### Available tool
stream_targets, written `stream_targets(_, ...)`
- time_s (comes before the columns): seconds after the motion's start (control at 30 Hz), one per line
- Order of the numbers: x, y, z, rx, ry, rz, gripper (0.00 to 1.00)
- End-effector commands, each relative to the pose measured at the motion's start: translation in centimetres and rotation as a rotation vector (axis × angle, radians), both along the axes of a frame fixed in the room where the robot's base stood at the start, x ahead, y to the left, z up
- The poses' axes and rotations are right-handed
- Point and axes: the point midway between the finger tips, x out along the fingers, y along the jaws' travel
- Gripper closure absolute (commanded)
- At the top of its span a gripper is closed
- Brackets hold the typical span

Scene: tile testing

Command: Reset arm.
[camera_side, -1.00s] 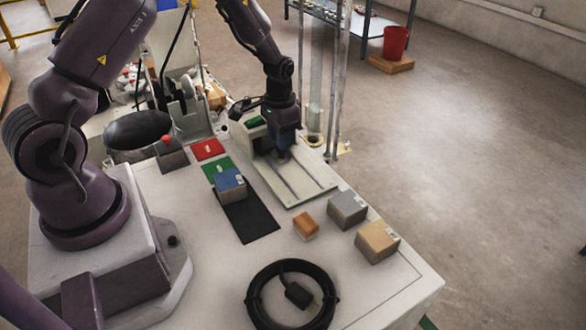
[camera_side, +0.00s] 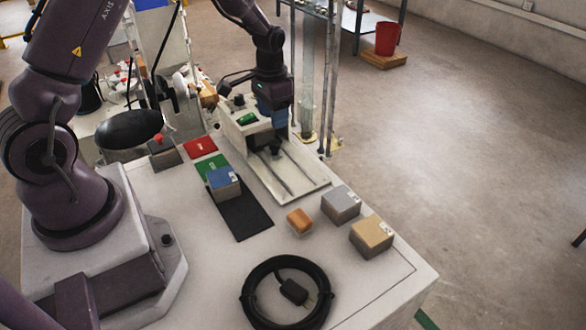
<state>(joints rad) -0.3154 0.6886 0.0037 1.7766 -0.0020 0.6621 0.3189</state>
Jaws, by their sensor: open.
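My gripper (camera_side: 268,143) hangs from the arm over the white tile tester (camera_side: 300,188), near the back end of its slotted bed. The jaws are open; the fingers are small and dark, and I make out nothing held between them. A blue block (camera_side: 222,182) sits at the border of the green patch (camera_side: 210,163) and the black strip (camera_side: 243,219), left of the gripper. The red patch (camera_side: 200,146) lies behind it, bare. An orange block (camera_side: 299,221), a grey block (camera_side: 341,204) and a tan block (camera_side: 371,237) stand at the table's right side.
A coiled black cable (camera_side: 256,288) lies at the table's front. Metal posts (camera_side: 326,90) rise close behind the tester.

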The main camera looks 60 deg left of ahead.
Motion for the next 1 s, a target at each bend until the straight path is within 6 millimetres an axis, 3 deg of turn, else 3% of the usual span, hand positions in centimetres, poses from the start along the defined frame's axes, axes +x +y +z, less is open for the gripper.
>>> stream_targets(0.13,-0.6,-2.0,5.6,0.016,-0.064,-0.005,0.49)
stream_targets(0.27,-2.6,-4.5,11.3,0.028,-0.134,-0.004,0.49)
stream_targets(0.5,-8.5,-8.8,19.0,0.033,-0.264,-0.006,0.49)
stream_targets(0.7,-14.5,-11.5,22.5,0.021,-0.372,-0.005,0.49)
stream_targets(0.83,-17.8,-12.5,23.3,0.009,-0.428,-0.005,0.49)
stream_targets(1.0,-20.1,-13.2,23.5,-0.003,-0.47,-0.004,0.49)
